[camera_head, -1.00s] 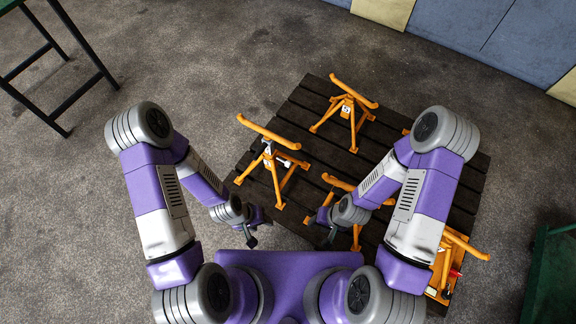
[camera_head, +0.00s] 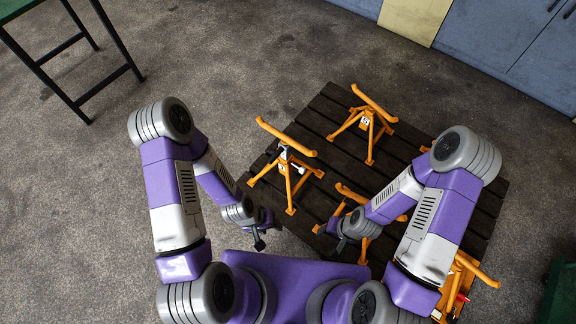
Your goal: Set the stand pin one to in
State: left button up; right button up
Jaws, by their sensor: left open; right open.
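Several orange stands with long top bars stand on a dark slatted pallet (camera_head: 318,105). The near left stand (camera_head: 288,170) has a small label and a silver pin (camera_head: 300,169) on its post; how far the pin is in is too small to tell. A far stand (camera_head: 369,125) carries a white label. A third stand (camera_head: 348,195) is partly hidden behind my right arm. My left gripper (camera_head: 259,241) is open and empty, low and in front of the near left stand. My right gripper (camera_head: 340,243) is open beside the third stand's base.
An orange item with a red part (camera_head: 461,298) is at the pallet's near right, partly hidden by my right arm. A green-topped table (camera_head: 22,8) with black legs is at upper left. Blue cabinets (camera_head: 490,40) line the back. Grey floor left of the pallet is clear.

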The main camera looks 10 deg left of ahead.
aim_at(301, 170)
jog(key=z, duration=1.85)
jog(key=k, duration=1.15)
jog(key=u, duration=0.9)
jog(key=i, duration=1)
